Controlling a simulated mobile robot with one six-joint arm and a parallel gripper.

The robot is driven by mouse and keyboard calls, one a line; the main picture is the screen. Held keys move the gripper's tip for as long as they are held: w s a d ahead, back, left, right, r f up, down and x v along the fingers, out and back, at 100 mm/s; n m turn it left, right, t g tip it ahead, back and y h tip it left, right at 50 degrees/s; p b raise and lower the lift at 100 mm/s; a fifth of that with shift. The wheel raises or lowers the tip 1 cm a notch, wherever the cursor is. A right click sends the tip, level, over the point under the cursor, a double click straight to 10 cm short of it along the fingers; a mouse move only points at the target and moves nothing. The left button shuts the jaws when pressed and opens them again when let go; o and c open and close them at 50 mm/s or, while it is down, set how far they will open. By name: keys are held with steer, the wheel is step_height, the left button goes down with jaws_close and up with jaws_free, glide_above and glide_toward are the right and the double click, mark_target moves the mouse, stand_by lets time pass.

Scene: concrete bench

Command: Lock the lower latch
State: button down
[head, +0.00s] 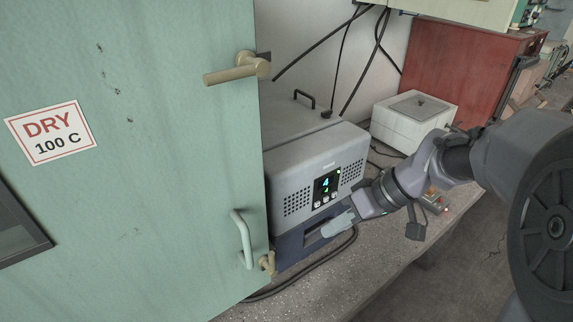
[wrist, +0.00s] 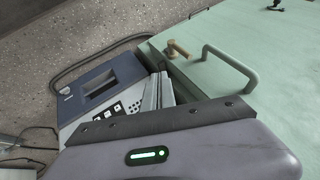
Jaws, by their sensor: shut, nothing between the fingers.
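The lower latch (head: 267,262) is a small brass-coloured lever at the lower right edge of the pale green door (head: 150,190). Its exact turn is hard to tell in the head view. In the wrist view the latch (wrist: 178,50) stands out from the green surface, beside the pale green pull handle (wrist: 232,64). My gripper (head: 338,224) is shut and empty, to the right of the latch and apart from it, in front of the grey instrument. In the wrist view its closed fingers (wrist: 157,92) point towards the latch, with a gap between.
An upper brass latch (head: 236,70) has its lever pointing left. A grey instrument with a small screen (head: 318,185) stands right of the door on a blue base. A black cable (head: 310,268) lies on the bench. A white box (head: 413,118) stands further back.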

steer(key=a+f+b, duration=0.5)
steer(key=a+f, duration=0.3)
steer(key=a, duration=0.1)
steer(key=shift+s+a, duration=0.2)
steer(key=shift+a, duration=0.1)
steer(key=shift+w, duration=0.15)
stand_by(0.3)
